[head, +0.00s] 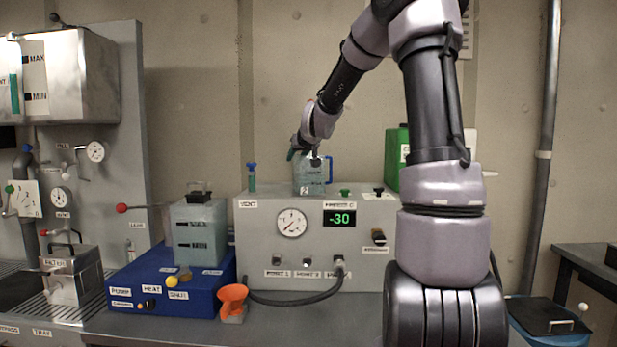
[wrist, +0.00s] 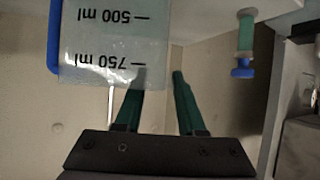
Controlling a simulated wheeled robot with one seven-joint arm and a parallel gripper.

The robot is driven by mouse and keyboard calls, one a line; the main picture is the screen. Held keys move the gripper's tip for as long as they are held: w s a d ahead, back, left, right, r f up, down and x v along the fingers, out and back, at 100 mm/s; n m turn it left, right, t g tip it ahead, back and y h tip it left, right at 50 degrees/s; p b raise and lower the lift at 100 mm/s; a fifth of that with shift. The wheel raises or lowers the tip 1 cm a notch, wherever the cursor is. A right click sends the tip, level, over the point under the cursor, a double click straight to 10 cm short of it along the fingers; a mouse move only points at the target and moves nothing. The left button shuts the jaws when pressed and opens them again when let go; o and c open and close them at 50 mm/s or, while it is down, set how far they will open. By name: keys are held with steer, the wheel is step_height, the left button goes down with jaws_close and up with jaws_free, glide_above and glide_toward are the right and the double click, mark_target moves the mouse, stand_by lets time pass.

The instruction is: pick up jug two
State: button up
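Jug two (head: 311,180) is a clear jug with a blue handle and a small 2 label. It stands upright on top of the grey cabinet. In the wrist view the jug (wrist: 105,45) appears upside down, with 500 ml and 750 ml marks. My gripper (head: 294,154) is at the top of the jug, partly hiding its rim. In the wrist view my gripper (wrist: 160,73) has two green fingers apart. The left finger overlaps the jug wall near the rim, and the right finger is just outside its edge. I cannot tell whether they touch the jug.
The grey cabinet (head: 270,218) has a gauge and a display reading -30. A blue-topped vent valve (head: 252,177) stands left of the jug. A green container (head: 396,160) is behind at right. A clear tank (head: 200,232) sits on a blue base at left.

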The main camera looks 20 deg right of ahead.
steer(key=shift+w+f, duration=0.1)
steer(key=shift+w, duration=0.05)
jaws_close()
stand_by(1.4)
